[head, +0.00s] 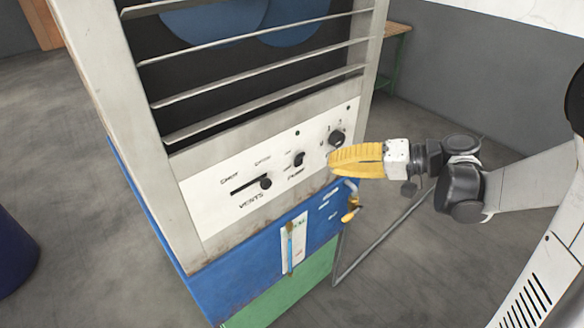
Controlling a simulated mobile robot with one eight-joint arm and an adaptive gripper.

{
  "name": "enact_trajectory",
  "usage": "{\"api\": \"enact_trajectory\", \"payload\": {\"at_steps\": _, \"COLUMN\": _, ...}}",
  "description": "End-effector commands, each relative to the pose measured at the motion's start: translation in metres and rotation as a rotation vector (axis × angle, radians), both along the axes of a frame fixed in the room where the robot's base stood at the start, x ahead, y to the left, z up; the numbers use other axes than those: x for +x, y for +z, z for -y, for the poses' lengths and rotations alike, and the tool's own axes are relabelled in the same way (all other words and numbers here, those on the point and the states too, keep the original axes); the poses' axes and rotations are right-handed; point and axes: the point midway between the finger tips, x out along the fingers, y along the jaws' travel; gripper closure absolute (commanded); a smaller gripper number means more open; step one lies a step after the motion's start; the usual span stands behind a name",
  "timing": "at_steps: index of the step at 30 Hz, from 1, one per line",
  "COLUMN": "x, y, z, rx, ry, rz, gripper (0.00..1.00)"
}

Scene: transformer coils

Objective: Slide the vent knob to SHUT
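The vent knob (266,183) is a small black knob at the right end of a dark horizontal slot (246,187) on the white control panel (222,208). The lettering "VENTS" is below the slot. A label that looks like "SHUT" is above the slot's left end, and a smaller one, likely "OPEN", is above its right end. My gripper (333,160), with yellow ribbed fingers, is to the right of the knob, near the panel's right edge and apart from the vent knob. Its fingers overlap from this side, so their opening is unclear.
Metal slats (250,75) are above. A brush-like tool (290,250) and a yellow-handled item (351,208) hang on the blue front below. A blue drum (15,250) stands left.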

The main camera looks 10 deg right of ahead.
Motion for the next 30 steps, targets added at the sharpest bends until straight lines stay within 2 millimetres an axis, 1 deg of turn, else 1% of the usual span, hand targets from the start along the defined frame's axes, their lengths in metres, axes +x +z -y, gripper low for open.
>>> {"api": "enact_trajectory", "payload": {"at_steps": 9, "x": 0.0, "y": 0.0, "z": -0.001, "rx": 0.0, "ry": 0.001, "rz": 0.0, "gripper": 1.0}}
{"api": "enact_trajectory", "payload": {"at_steps": 11, "x": 0.001, "y": -0.001, "z": -0.003, "rx": 0.0, "ry": 0.001, "rz": 0.0, "gripper": 1.0}}
{"api": "enact_trajectory", "payload": {"at_steps": 14, "x": 0.005, "y": -0.005, "z": -0.012, "rx": -0.001, "ry": 0.002, "rz": 0.0, "gripper": 1.0}}
{"api": "enact_trajectory", "payload": {"at_steps": 17, "x": 0.011, "y": -0.012, "z": -0.027, "rx": -0.001, "ry": 0.005, "rz": 0.0, "gripper": 1.0}}
{"api": "enact_trajectory", "payload": {"at_steps": 27, "x": 0.039, "y": -0.035, "z": -0.09, "rx": 0.0, "ry": 0.004, "rz": 0.0, "gripper": 1.0}}
{"api": "enact_trajectory", "payload": {"at_steps": 30, "x": 0.032, "y": -0.042, "z": -0.102, "rx": -0.001, "ry": 0.003, "rz": 0.0, "gripper": 1.0}}
